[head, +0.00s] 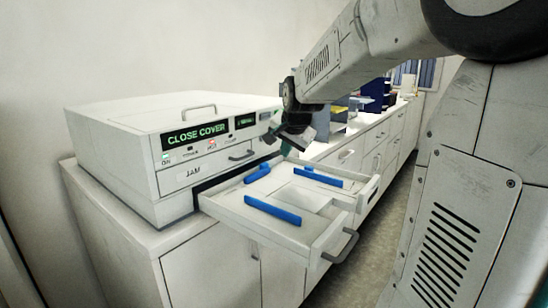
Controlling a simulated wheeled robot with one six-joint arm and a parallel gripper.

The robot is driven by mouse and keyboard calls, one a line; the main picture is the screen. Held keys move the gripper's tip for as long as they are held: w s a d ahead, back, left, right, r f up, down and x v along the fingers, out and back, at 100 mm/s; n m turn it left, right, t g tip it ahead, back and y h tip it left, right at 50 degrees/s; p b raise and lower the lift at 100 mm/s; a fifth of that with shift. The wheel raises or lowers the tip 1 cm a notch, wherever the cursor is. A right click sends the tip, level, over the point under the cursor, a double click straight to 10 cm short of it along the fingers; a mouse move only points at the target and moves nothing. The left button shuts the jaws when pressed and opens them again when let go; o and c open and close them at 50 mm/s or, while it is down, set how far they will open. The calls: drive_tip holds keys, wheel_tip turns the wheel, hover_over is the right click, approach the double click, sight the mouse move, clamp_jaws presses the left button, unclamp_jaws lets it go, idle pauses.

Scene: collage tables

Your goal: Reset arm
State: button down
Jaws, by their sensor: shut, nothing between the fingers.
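My gripper (284,146) is at the end of my arm, which reaches in from the upper right. The gripper is shut and empty, just above the far inner part of an open drawer (318,236). It is close to the front of a white machine (120,134); I cannot tell whether it touches anything. The machine's display (196,135) reads "CLOSE COVER". The pulled-out drawer holds blue strips (272,210) and (318,177), and a small blue piece (257,173) lies near its back left.
The machine stands on a white cabinet counter (165,240) along the wall. Farther back on the counter are a dark blue item (376,92) and other objects. A drawer handle (342,246) juts out over the floor (372,238). My own arm covers the right side.

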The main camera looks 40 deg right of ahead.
drive_tip(key=shift+s+a+r, duration=0.1)
drive_tip(key=shift+a+r, duration=0.05)
drive_tip(key=shift+a, duration=0.05)
drive_tip(key=s+a+f+n+g+y, duration=0.1)
drive_tip(key=s+a+n, duration=0.3)
drive_tip(key=s, duration=0.6)
drive_tip(key=s+a+f+n+g+y, duration=0.1)
drive_tip(key=s+a+f+n+g, duration=0.1)
drive_tip(key=s+a+n, duration=0.3)
drive_tip(key=s+a+f+n+g, duration=0.2)
drive_tip(key=s+a+f+n, duration=0.1)
drive_tip(key=s+a, duration=0.8)
drive_tip(key=s+n, duration=0.1)
drive_tip(key=s, duration=0.2)
drive_tip(key=shift+s+a+f+n+g+y, duration=0.2)
drive_tip(key=shift+s+f+n+g+y, duration=0.1)
drive_tip(key=shift+s+f+y, duration=0.1)
